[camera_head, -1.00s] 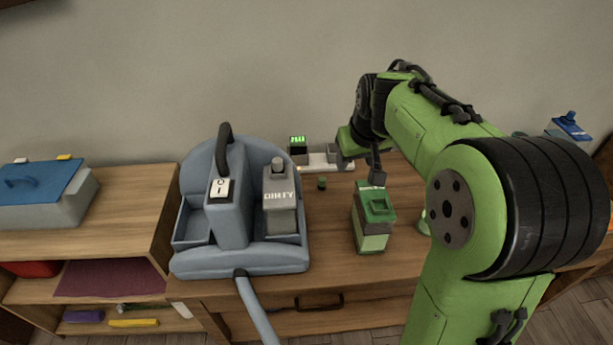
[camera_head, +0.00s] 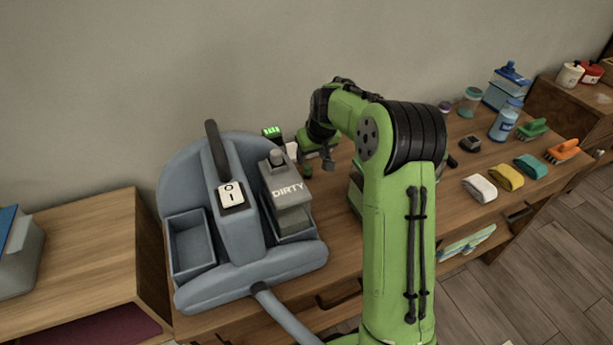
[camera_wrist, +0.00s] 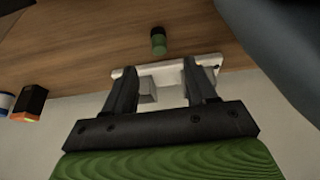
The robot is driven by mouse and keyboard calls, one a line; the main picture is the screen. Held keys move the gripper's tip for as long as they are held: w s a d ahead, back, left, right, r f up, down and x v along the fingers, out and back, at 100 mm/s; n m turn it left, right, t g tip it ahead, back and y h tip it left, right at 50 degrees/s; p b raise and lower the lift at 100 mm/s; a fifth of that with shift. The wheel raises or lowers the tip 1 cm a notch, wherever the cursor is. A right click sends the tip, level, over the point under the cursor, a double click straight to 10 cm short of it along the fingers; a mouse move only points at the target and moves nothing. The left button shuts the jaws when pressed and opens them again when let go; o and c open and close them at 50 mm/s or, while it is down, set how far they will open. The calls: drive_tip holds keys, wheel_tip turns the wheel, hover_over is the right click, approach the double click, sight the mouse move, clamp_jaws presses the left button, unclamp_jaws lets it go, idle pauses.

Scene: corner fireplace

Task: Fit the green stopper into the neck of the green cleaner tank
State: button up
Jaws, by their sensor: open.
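The green stopper (camera_wrist: 158,43) stands on the wooden top in the wrist view, a little beyond my open fingertips. My gripper (camera_wrist: 160,70) is open and empty, with the stopper roughly in line with the gap between its fingers and apart from them. In the head view my gripper (camera_head: 318,164) is low over the back of the cabinet, and the stopper (camera_head: 307,172) is a small green shape beside it. The green cleaner tank (camera_head: 356,190) stands on the cabinet, mostly hidden behind my arm; its neck is hidden.
A grey-blue cleaner machine (camera_head: 240,262) holding a DIRTY tank (camera_head: 290,203) stands to the left. A white strip (camera_wrist: 215,62) with a grey block lies near the wall. Sponges (camera_head: 505,178), brushes and bottles stand to the right.

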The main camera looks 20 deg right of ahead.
sight(308, 167)
drive_tip(key=b+x, duration=0.2)
drive_tip(key=x, duration=0.5)
drive_tip(key=shift+w, duration=0.1)
